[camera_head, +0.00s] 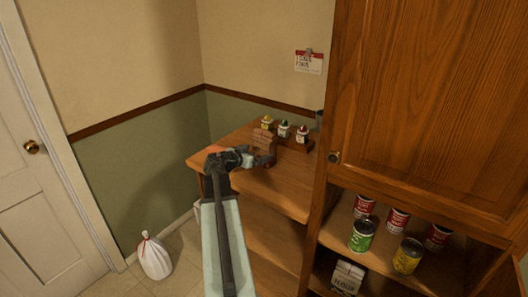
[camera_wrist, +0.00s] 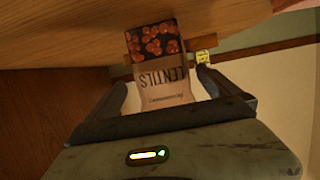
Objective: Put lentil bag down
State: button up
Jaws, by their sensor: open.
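The lentil bag (camera_wrist: 163,84) is brown with a dark, red-dotted panel and the word LENTILS, upside down in the wrist view. In the head view the bag (camera_head: 264,143) appears upright on the wooden shelf top (camera_head: 282,188), just beyond my gripper (camera_head: 258,160). In the wrist view my gripper (camera_wrist: 162,90) is open, one finger on each side of the bag, with gaps visible. The bag's underside contact is hidden in the head view.
Small jars (camera_head: 284,130) stand on a rack (camera_head: 294,143) behind the bag. A tall wooden cabinet (camera_head: 430,110) borders the shelf on the right, with cans (camera_head: 362,236) and a flour package (camera_head: 347,277) below. A white bag (camera_head: 154,258) sits on the floor.

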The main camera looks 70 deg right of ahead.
aim_at(264, 129)
jog(key=b+x, duration=0.1)
jog(key=x, duration=0.2)
jog(key=b+x, duration=0.1)
jog(key=x, duration=0.2)
jog(key=shift+w+d+f, duration=0.15)
jog(key=shift+d+f, duration=0.15)
jog(key=shift+f, duration=0.05)
jog(key=shift+r, duration=0.1)
jog(key=c, duration=1.7)
notch_tip(264, 129, up, 10)
jog(key=p, duration=1)
jog(key=shift+r, duration=0.15)
jog(key=shift+c, duration=0.2)
